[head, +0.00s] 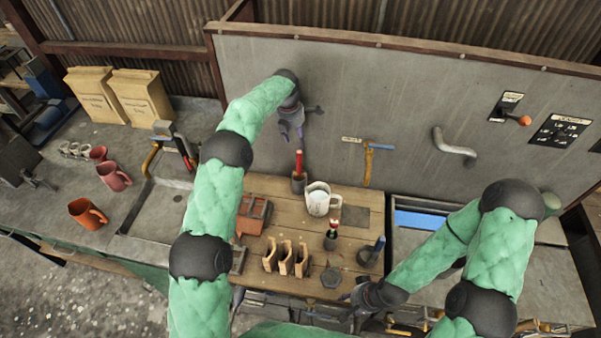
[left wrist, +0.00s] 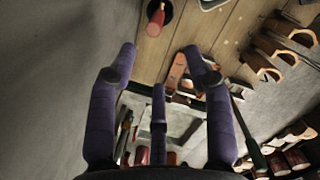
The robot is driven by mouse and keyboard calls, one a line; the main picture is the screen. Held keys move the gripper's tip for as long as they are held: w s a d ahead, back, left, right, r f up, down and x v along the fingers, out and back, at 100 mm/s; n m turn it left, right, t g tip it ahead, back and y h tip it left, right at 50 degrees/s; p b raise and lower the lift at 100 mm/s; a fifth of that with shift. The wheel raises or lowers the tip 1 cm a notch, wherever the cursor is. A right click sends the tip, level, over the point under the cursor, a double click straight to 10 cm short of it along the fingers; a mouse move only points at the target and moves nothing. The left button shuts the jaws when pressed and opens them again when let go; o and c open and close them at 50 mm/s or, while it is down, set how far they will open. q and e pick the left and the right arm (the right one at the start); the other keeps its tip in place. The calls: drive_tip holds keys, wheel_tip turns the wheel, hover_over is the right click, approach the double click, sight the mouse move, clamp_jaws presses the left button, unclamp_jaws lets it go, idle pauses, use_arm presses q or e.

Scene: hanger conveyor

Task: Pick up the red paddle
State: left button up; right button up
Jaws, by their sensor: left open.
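The red paddle (head: 299,160) stands upright in a small dark cup (head: 298,183) near the back edge of the wooden board. Its red end (left wrist: 156,20) shows at the top of the left wrist view. My left gripper (head: 291,133) is open and empty, just above the paddle and close to the grey back panel. Its purple fingers (left wrist: 161,60) are spread apart in the left wrist view, not touching the paddle. My right gripper (head: 364,312) is low at the front edge of the board, and its fingers are too small and dark to read.
A white jug (head: 319,201) stands right of the cup. Wooden holders (head: 286,258) and a terracotta tray (head: 253,213) are on the board. A yellow-handled tool (head: 368,163) hangs on the grey back panel (head: 400,110). Mugs (head: 87,214) stand on the left counter.

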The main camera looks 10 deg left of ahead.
sight(299, 152)
use_arm(q)
drive_tip(key=f+b, duration=0.2)
drive_tip(key=f, duration=0.1)
drive_tip(key=f+b, duration=0.1)
drive_tip(key=f, duration=0.1)
drive_tip(key=shift+w+d+f, duration=0.2)
drive_tip(key=shift+w+f, duration=0.05)
drive_tip(key=shift+w, duration=0.15)
drive_tip(key=shift+w+d+f+b, duration=0.15)
drive_tip(key=shift+f+b, duration=0.25)
drive_tip(key=shift+f, duration=0.6)
drive_tip(key=shift+w+f+b, duration=0.3)
drive_tip(key=shift+f+b, duration=0.15)
drive_tip(key=shift+f, duration=0.55)
drive_tip(key=shift+w+d+f+b, duration=0.15)
drive_tip(key=shift+f+b, duration=0.25)
drive_tip(key=shift+f, duration=0.6)
drive_tip(key=shift+a+r, duration=0.1)
drive_tip(key=shift+r, duration=0.05)
clamp_jaws()
